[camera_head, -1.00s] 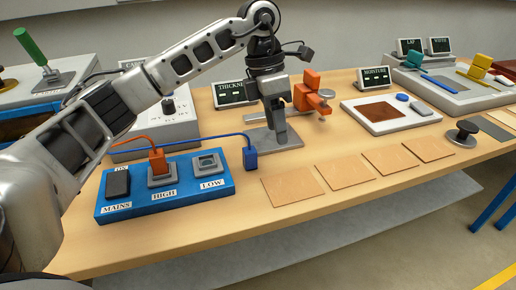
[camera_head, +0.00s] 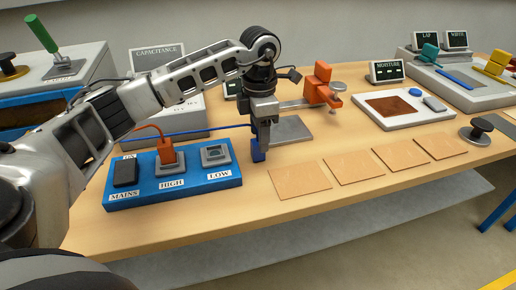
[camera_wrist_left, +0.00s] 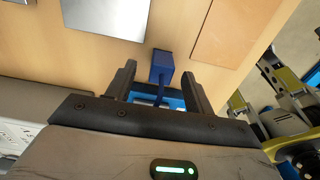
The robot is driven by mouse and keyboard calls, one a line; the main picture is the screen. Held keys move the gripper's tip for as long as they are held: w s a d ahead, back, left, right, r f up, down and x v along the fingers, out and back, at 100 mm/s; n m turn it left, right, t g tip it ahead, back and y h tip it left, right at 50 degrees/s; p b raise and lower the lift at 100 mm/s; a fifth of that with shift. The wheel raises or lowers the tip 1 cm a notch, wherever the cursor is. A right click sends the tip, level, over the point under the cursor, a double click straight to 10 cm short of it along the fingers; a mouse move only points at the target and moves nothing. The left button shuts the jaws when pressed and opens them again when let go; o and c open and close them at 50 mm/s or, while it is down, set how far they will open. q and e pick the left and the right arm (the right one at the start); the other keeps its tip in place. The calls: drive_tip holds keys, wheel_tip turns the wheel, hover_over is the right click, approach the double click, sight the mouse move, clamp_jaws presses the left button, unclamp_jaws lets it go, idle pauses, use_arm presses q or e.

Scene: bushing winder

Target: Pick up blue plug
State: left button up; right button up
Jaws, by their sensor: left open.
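The blue plug (camera_head: 258,154) stands on the wooden table just right of the blue switch box (camera_head: 190,185), with a blue cable running left from it. My left gripper (camera_head: 261,138) is directly above the plug and partly hides its top. In the left wrist view the plug (camera_wrist_left: 162,66) lies between the two open fingers (camera_wrist_left: 158,82), near the fingertips. I cannot tell whether either finger touches it. An orange plug (camera_head: 167,154) sits in the HIGH socket of the box; the LOW socket (camera_head: 215,154) is empty. My right gripper is not in view.
Several tan sheets (camera_head: 300,179) lie in a row right of the plug. A grey metal base with an orange clamp (camera_head: 322,88) stands behind. A white moisture tray (camera_head: 420,117) and a dark spool (camera_head: 477,131) are further right. The table's front edge is near.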

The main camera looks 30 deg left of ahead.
use_arm(q)
drive_tip(key=f, duration=0.3)
drive_tip(key=shift+s+f+p, duration=0.3)
drive_tip(key=shift+f, duration=0.4)
drive_tip(key=c, duration=1.1)
drive_tip(key=shift+r, duration=0.1)
